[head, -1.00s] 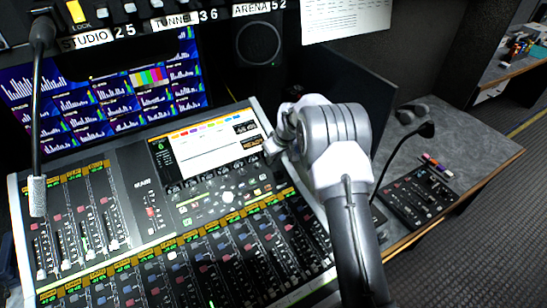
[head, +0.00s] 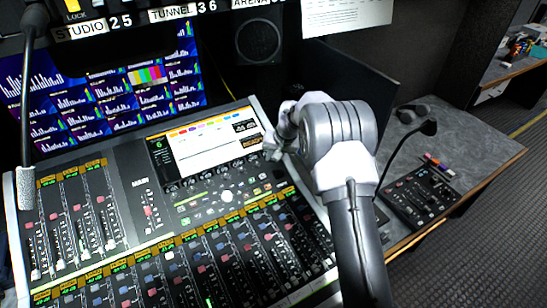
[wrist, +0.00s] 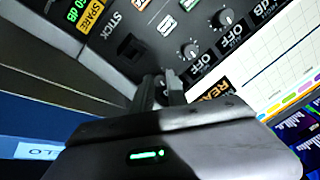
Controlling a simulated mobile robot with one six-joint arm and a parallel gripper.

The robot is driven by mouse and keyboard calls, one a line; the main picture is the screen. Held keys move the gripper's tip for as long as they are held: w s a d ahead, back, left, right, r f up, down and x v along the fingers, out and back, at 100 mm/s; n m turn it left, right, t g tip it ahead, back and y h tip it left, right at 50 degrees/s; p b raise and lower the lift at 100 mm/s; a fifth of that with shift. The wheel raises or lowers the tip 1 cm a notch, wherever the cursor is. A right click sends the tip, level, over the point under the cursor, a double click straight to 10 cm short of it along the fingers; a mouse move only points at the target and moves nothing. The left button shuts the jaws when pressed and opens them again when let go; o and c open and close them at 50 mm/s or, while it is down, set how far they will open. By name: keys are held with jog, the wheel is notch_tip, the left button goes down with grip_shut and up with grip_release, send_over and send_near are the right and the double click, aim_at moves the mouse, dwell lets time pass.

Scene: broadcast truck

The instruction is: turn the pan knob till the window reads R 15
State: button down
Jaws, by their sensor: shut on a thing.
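My gripper (wrist: 165,90) is at the mixing console (head: 130,170), its two dark fingers reaching the panel in the wrist view. The fingers are shut on a small knob, taken to be the pan knob, which they almost wholly hide. In the head view my gripper (head: 272,146) is at the right edge of the console's screen, partly hidden by my wrist. A small dark window (head: 246,126) with pale characters sits at the screen's upper right; its reading is too small to tell. Below it is an amber window (head: 251,142), which also shows partly in the wrist view (wrist: 215,90).
Other small knobs (wrist: 190,50) sit close beside my fingers. Rows of faders (head: 200,255) fill the console front. A gooseneck microphone (head: 26,120) stands at left. A small control box (head: 420,195) and headphones (head: 411,113) are on the desk at right.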

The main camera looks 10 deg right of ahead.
jog(key=shift+m, duration=2.1)
jog(key=c, duration=1.3)
grip_release()
jog(key=shift+r, duration=0.1)
jog(key=shift+p+v, duration=1.8)
jog(key=shift+v, duration=6.85)
jog(key=shift+s, duration=0.1)
